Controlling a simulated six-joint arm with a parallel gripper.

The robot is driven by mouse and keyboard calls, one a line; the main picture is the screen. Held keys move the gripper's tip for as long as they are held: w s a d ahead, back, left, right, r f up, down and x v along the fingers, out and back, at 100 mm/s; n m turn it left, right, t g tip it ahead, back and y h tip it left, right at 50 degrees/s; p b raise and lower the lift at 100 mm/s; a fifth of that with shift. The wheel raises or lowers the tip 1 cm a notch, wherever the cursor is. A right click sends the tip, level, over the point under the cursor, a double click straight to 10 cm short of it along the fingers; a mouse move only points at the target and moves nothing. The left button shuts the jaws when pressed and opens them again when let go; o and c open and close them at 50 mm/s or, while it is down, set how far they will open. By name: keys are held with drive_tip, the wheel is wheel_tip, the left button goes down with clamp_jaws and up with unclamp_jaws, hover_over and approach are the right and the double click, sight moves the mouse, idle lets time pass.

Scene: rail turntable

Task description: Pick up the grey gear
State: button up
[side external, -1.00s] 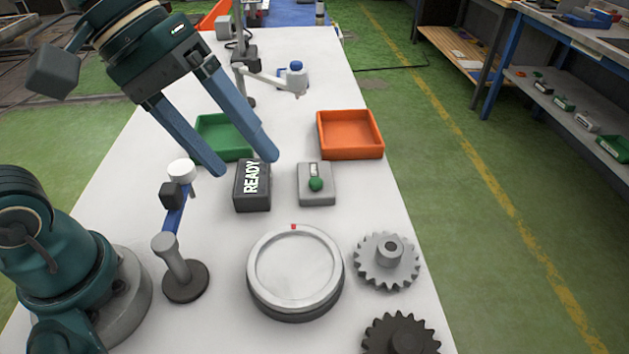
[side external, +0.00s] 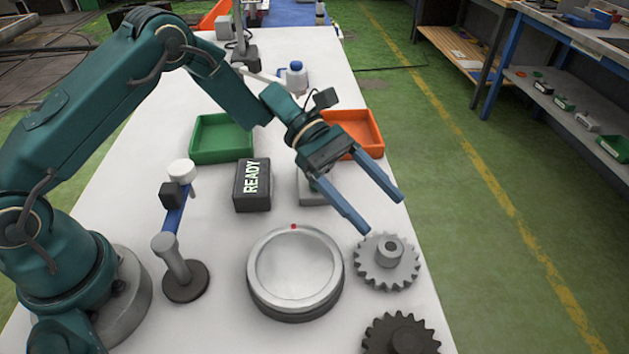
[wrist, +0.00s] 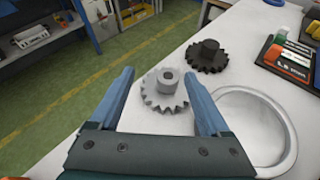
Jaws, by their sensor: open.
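The grey gear (side external: 386,264) lies flat on the white table near its right edge, with its hub facing up. It also shows in the wrist view (wrist: 163,92), between and beyond my two blue fingers. My gripper (side external: 383,215) is open and empty, above and behind the gear in the side view, apart from it. In the wrist view my gripper (wrist: 160,97) has its fingers spread wider than the gear.
A round turntable (side external: 295,272) with a red mark sits left of the gear. A dark gear (side external: 400,337) lies in front. A READY box (side external: 252,186), a green tray (side external: 222,137) and an orange tray (side external: 368,133) stand behind. A lever stand (side external: 183,280) is at left.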

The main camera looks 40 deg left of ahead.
sight(384, 241)
drive_tip(key=f, duration=0.1)
drive_tip(key=s+f, duration=0.1)
drive_tip(key=shift+f+n, duration=0.3)
drive_tip(key=shift+f, duration=0.1)
drive_tip(key=shift+s+d+f, duration=0.1)
drive_tip(key=shift+d+f, duration=0.15)
drive_tip(key=shift+d, duration=0.1)
drive_tip(key=shift+x, duration=2.2)
drive_tip(key=shift+s, duration=0.1)
clamp_jaws()
drive_tip(key=shift+r, duration=0.1)
